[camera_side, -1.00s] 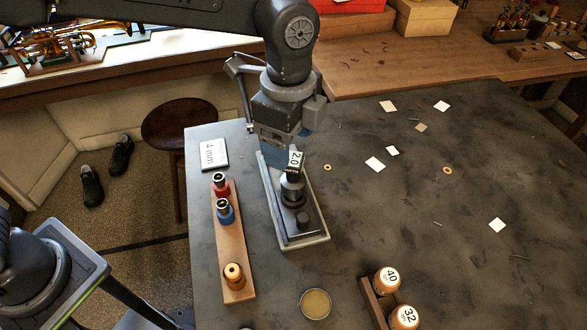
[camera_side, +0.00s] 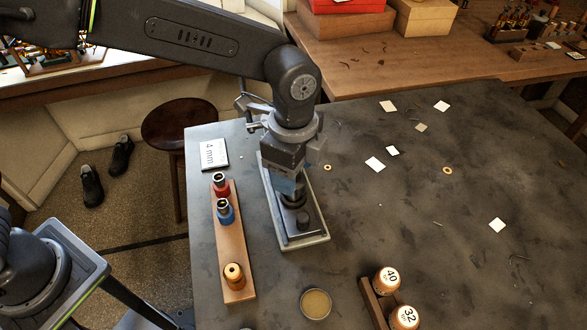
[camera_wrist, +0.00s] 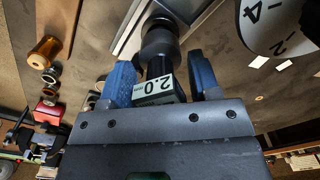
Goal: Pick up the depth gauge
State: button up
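A dark upright gauge-like piece (camera_side: 294,197), which I take as the depth gauge, stands in a grey tray (camera_side: 318,239). In the wrist view its block with a "2.0" label (camera_wrist: 154,87) and its round dark body (camera_wrist: 160,43) show. My gripper (camera_side: 288,184) points down over its top. In the wrist view my gripper's blue fingers (camera_wrist: 162,78) stand on both sides of its narrow neck, with gaps visible. The fingers hide the upper gauge in the side view.
A wooden rack (camera_side: 234,250) with red, blue and brass pieces stands close left of the tray. A "4 mm" card (camera_side: 213,154) lies behind it. A round tin (camera_side: 315,304) and numbered pieces (camera_side: 387,280) are in front. The right tabletop is mostly clear apart from scraps.

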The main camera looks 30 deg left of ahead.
jog(key=c, duration=0.8)
jog(key=shift+r, duration=0.1)
jog(key=shift+c, duration=0.2)
